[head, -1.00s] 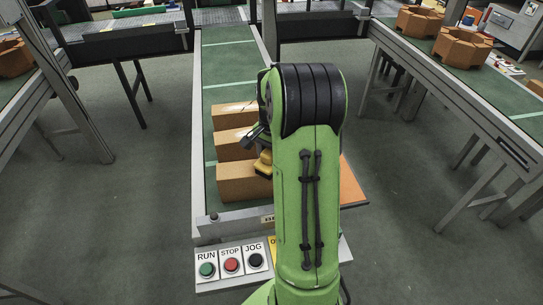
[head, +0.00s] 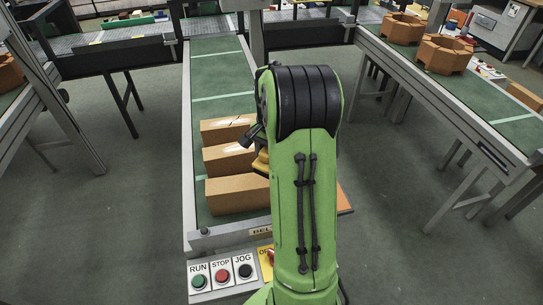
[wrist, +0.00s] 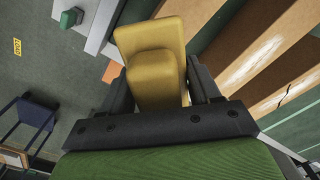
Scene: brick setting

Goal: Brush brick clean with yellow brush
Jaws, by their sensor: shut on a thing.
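My gripper (wrist: 160,88) is shut on the yellow brush (wrist: 155,42), which fills the space between its fingers in the wrist view. In the head view the brush (head: 261,161) shows only partly, at the right ends of the bricks, with my arm hiding the rest. Three orange-brown bricks lie in a row on the green belt: a near brick (head: 236,196), a middle brick (head: 228,160) and a far brick (head: 222,130). The middle and far bricks have pale patches on top. In the wrist view, bricks lie right of the brush; one has a dark crack. Contact between brush and bricks cannot be told.
A panel with RUN, STOP and JOG buttons (head: 222,275) stands at the belt's near end. An orange board (head: 344,199) shows right of my arm. Another conveyor (head: 470,100) at the right carries octagonal brown blocks (head: 445,54). The belt beyond the bricks is clear.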

